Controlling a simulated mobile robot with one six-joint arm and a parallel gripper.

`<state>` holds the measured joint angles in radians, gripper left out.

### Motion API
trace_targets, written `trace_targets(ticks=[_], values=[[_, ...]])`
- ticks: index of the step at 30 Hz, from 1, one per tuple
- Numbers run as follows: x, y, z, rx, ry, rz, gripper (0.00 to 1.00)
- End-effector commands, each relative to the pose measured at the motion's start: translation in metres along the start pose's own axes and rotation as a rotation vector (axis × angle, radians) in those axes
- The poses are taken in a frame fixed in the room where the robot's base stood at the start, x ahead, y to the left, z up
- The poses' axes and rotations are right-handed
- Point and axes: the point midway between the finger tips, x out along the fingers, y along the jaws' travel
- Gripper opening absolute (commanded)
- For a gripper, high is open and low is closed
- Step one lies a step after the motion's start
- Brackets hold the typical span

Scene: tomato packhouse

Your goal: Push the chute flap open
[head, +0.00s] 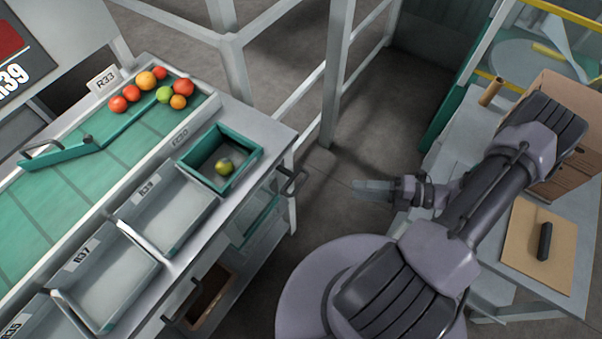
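I cannot tell for certain which part is the chute flap. A green bar (130,118) lies slantwise across the green sorting belt, with a dark pivot and a grey handle (42,150) at its left end. Two grey chutes (168,208) (108,284) along the belt's near side have metal bar handles at their left edges. My gripper (362,190) is over the floor right of the sorting bench, pointing left, apart from the bench and everything on it. Its fingers are small and seen edge-on, so their opening is unclear.
Several tomatoes (147,79) lie behind the green bar. A teal tray (247,158) holds one greenish tomato (224,167). A metal post (335,70) and rails stand behind. A side table (480,128) with a cardboard box (567,185) is at right. Open floor lies between bench and gripper.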

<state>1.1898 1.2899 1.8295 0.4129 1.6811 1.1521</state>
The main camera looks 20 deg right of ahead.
Motion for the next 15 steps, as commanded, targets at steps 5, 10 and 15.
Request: trace_targets(ticks=[5,10,15], values=[[0.034,-0.003,-0.001,0.010,0.003,0.004,0.32],[0.088,-0.004,-0.002,0.007,0.006,0.002,0.32],[0.133,-0.004,-0.002,0.005,0.006,0.001,0.32]])
